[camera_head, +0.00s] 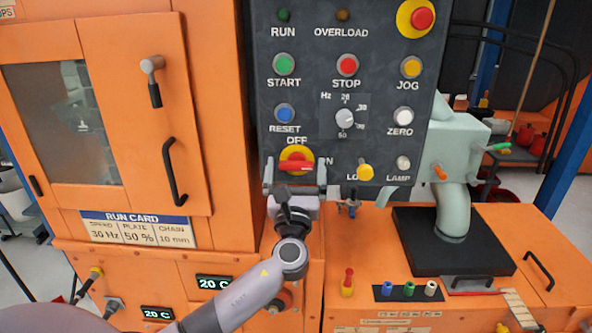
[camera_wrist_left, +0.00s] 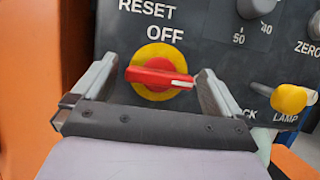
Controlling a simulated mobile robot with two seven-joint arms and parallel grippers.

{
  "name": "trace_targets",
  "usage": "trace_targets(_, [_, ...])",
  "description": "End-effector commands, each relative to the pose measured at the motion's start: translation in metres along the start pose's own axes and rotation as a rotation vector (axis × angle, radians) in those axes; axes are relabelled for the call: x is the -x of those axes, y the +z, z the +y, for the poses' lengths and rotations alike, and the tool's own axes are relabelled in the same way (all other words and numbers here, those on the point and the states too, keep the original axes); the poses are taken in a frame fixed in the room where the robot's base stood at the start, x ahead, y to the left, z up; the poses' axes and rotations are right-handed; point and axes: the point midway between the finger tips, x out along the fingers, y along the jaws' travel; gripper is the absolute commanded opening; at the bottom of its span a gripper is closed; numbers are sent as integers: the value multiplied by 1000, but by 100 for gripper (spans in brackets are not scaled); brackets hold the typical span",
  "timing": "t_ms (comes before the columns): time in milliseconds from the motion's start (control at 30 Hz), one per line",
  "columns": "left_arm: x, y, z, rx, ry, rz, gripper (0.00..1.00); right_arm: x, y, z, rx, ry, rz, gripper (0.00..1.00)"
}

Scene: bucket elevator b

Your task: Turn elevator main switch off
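The main switch is a red rotary handle (camera_head: 296,165) on a yellow disc, low on the dark control panel (camera_head: 330,100). It also shows in the left wrist view (camera_wrist_left: 158,77). The handle lies nearly level, and its white-marked end points right, toward the ON side. The OFF label is above the disc. My left gripper (camera_head: 295,172) is open in front of the switch. In the left wrist view, one finger is on each side of the handle, with gaps visible at both ends. I cannot tell how far the fingertips are from the panel. My right gripper is not in view.
The yellow lock knob (camera_head: 365,172) sits close to the right of the gripper. The blue reset button (camera_head: 284,114) is above the switch. An orange cabinet (camera_head: 140,120) with a door handle stands left. A pale green machine (camera_head: 452,165) stands right.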

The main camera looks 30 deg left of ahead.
Motion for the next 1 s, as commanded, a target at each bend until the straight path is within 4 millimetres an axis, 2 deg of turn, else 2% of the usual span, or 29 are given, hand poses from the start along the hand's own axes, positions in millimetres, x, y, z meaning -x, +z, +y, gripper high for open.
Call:
trace_targets(33, [0,0,0,0,0,0,87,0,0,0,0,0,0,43])
trace_targets(133, [0,0,0,0,0,0,54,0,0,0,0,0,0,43])
trace_targets(167, [0,0,0,0,0,0,48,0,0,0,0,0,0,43])
trace_targets(567, [1,-2,-1,57,23,0,48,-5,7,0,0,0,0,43])
trace_targets(1000, [2,-3,-2,379,156,0,48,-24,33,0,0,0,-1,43])
